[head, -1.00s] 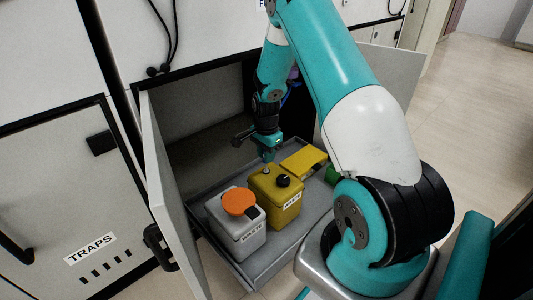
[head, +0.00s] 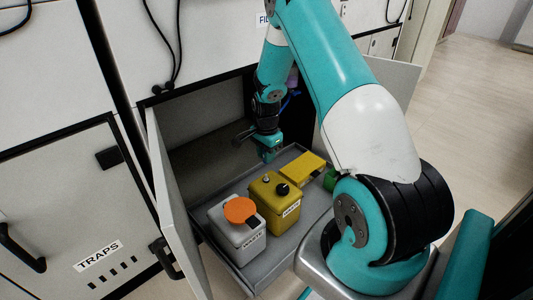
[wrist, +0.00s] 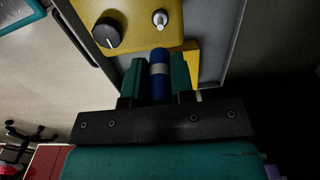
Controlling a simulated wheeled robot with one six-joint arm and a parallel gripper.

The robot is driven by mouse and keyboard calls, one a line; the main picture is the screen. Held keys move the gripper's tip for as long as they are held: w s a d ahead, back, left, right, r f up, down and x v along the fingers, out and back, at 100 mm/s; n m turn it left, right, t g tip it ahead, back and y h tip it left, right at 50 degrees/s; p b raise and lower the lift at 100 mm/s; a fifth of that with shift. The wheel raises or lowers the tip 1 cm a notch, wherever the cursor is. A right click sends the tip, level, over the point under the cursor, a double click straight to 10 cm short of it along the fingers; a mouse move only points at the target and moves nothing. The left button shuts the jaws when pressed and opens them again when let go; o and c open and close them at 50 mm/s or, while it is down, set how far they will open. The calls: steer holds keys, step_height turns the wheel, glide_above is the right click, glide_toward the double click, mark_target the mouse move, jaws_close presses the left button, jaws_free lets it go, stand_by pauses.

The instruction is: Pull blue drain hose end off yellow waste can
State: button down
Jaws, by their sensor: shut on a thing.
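The yellow waste can (head: 262,211) stands on the grey tray in the open cabinet, with a black knob and a small metal fitting on top. In the wrist view, the can's top (wrist: 135,22) shows the knob and the bare metal fitting (wrist: 160,18). My gripper (wrist: 160,82) is shut on the blue drain hose end (wrist: 158,60), which has a pale band. A gap shows between the hose end and the fitting. In the head view, my gripper (head: 269,155) is above and behind the can. The hose end is not clear there.
A white can with an orange lid (head: 240,211) stands left of the yellow can. A yellow box-like thing (head: 303,168) and a green thing (head: 331,180) lie to its right. The tray (head: 245,267) has a low rim. Cabinet doors stand open on both sides.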

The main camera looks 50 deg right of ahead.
steer(key=shift+r+p, duration=0.55)
steer(key=shift+r, duration=0.25)
steer(key=shift+r+p, duration=1.5)
steer(key=shift+p, duration=0.1)
steer(key=shift+r+p, duration=1.55)
steer(key=shift+p, duration=0.1)
